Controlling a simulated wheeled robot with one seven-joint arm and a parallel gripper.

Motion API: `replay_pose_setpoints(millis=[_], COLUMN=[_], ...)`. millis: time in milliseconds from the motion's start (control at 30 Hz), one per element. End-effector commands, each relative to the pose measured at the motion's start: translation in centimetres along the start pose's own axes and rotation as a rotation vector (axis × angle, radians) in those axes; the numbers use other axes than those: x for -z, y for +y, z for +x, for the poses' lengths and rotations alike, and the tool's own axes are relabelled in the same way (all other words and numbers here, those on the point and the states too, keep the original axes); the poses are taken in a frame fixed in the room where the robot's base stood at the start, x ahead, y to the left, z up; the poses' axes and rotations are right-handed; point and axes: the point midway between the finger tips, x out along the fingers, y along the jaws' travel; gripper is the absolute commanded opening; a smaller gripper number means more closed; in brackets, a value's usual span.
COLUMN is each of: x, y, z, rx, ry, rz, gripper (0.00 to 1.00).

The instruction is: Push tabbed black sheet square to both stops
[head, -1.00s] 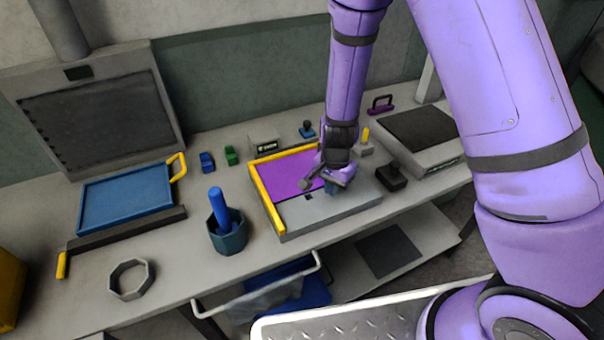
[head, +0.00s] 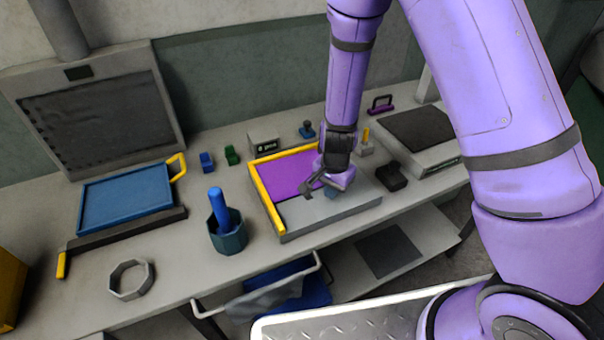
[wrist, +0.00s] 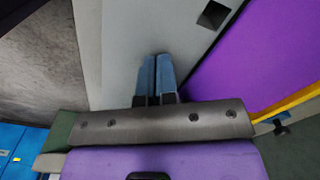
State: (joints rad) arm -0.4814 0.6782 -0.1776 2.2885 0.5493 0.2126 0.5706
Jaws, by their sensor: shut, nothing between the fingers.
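No black sheet shows on the grey plate (head: 345,206); the sheet there looks purple (head: 287,176). It also shows in the wrist view (wrist: 240,62). A yellow stop (head: 265,199) runs along its left side and another (head: 284,152) along its far side. Whether the sheet touches either stop is too small to tell. A small black square (wrist: 214,14) lies on the grey surface beside the purple edge in the wrist view; I cannot tell if it is a tab. My gripper (wrist: 156,72) is shut and empty, its blue fingertips over the plate, right of the sheet.
A blue tool stands in a dark teal cup (head: 228,238) left of the plate. A black block (head: 391,177) and a grey device (head: 420,140) are to the right. A small display box (head: 265,143) stands behind. A dark sheet (head: 388,252) lies on the lower shelf.

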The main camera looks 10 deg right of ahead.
Motion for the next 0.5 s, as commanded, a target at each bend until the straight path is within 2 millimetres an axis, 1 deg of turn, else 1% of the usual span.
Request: replay_pose_setpoints(millis=[300,500], x=[-0.02,-0.01], y=[0.03,0.01], z=[0.58,0.47], rx=[-0.001,0.000], ry=[-0.001,-0.001], rz=[0.000,0.000], gripper=[0.00,0.00])
